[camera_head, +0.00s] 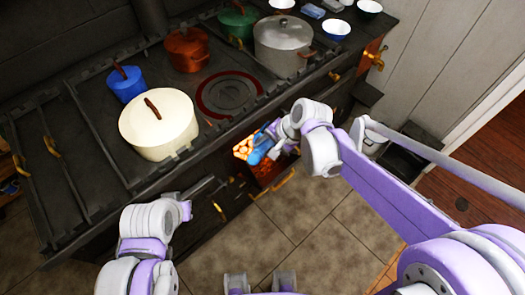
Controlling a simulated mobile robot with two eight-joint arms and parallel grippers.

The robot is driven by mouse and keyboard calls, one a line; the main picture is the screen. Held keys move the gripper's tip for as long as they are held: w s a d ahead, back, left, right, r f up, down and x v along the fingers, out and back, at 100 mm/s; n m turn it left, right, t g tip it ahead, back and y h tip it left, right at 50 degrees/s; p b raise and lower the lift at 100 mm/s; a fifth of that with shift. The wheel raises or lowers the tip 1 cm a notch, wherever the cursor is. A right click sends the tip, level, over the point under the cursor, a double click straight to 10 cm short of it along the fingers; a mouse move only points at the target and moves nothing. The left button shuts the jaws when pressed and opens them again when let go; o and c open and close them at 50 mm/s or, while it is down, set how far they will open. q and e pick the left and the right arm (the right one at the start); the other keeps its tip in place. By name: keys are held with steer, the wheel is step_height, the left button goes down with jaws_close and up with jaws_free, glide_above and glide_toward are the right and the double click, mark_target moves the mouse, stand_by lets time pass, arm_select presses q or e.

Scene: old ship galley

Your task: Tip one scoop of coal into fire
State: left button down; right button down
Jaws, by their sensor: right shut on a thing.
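The fire (243,147) glows orange behind an opening in the front of the black stove (100,130). My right gripper (277,132) is at this opening and is shut on a blue scoop (260,150). The scoop is at the mouth of the fire, in front of part of the glow. I cannot tell whether coal lies in the scoop. My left gripper (187,209) is low at the left, in front of the stove and apart from the fire; its fingers are too unclear to judge.
On the stove top stand a cream pot (158,128), a blue pot (127,86), an orange pot (187,50), a green pot (238,20) and a grey pot (283,42). A dark box (402,160) stands on the floor at the right. The tiled floor (310,250) before the stove is clear.

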steer(key=shift+w+d+r, duration=0.15)
steer(key=shift+w+r, duration=0.15)
steer(key=shift+r, duration=0.1)
steer(key=shift+w+d+r+g+y, duration=0.15)
steer(key=shift+w+d+g+y, duration=0.15)
steer(key=shift+w+g, duration=0.3)
steer(key=shift+w+d+r+m+g+y, duration=0.3)
steer(key=shift+w+d+r+g, duration=0.3)
steer(key=shift+w, duration=0.4)
steer(key=shift+w+d+r+m+g+y, duration=0.25)
steer(key=shift+w+d+r+g+y, duration=0.15)
steer(key=shift+w+g, duration=0.45)
steer(key=shift+w+d+r+m+g+y, duration=0.3)
steer(key=shift+w+r+g+y, duration=0.2)
steer(key=shift+w, duration=0.6)
steer(key=shift+d, duration=0.1)
